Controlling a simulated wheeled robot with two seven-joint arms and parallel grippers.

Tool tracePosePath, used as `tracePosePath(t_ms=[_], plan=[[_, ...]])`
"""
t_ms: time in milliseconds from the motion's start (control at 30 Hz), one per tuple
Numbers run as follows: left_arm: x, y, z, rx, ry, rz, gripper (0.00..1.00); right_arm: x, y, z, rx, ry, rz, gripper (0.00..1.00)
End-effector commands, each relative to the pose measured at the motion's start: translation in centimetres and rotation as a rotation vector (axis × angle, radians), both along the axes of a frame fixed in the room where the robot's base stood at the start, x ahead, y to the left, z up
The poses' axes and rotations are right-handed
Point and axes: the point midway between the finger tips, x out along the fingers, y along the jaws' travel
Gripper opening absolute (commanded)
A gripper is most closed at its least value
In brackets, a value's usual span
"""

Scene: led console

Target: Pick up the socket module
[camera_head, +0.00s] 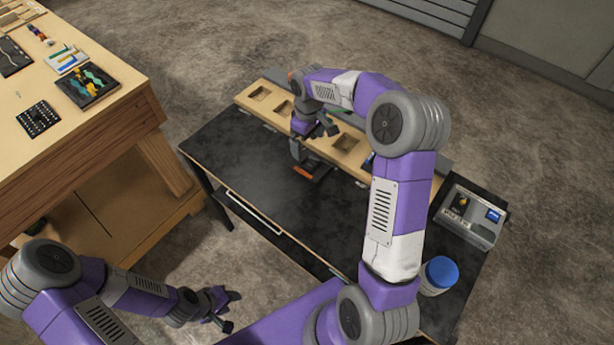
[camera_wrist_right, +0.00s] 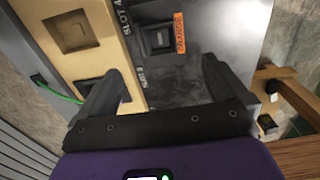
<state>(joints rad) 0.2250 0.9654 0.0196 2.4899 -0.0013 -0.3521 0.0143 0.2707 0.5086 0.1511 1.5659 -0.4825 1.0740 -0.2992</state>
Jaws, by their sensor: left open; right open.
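A dark block with a square top (camera_wrist_right: 158,38) lies on the black table beside the wooden rack, with an orange label (camera_wrist_right: 179,33) next to it. The label also shows in the head view (camera_head: 303,171). I cannot tell for sure whether this block is the socket module. Another dark item or opening (camera_wrist_right: 90,88) in the rack is partly hidden by a finger. My right gripper (camera_head: 314,131) is open and empty over the rack's front edge; its fingers (camera_wrist_right: 160,78) spread above rack and table. My left gripper (camera_head: 230,311) is open and empty, low beside the table's front.
The wooden rack (camera_head: 260,93) has several square pockets. A grey device (camera_head: 466,216) and a blue-lidded jar (camera_head: 438,274) stand at the table's right. A wooden bench (camera_head: 88,118) with boards is at left. A green cable (camera_wrist_right: 60,94) runs behind the rack. The table's left is clear.

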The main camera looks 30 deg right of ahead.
Motion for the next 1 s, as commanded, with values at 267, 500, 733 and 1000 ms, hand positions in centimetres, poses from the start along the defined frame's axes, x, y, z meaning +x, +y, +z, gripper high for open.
tracePosePath(t_ms=[267,500,733,1000], plan=[[0.0,0.0,-4.0,0.000,0.000,0.000,0.45,0.0,0.0,-4.0,-0.001,-0.001,0.000,1.00],[0.0,0.0,-4.7,0.000,0.000,-0.001,0.45,-0.1,0.0,-6.2,0.000,0.000,-0.001,1.00],[0.0,0.0,-5.7,0.000,0.000,-0.001,0.45,-0.5,-0.1,-8.7,0.001,0.001,-0.001,1.00],[0.0,0.0,-6.7,0.000,0.000,0.000,0.45,-0.7,-0.1,-11.6,0.001,-0.001,0.000,1.00]])
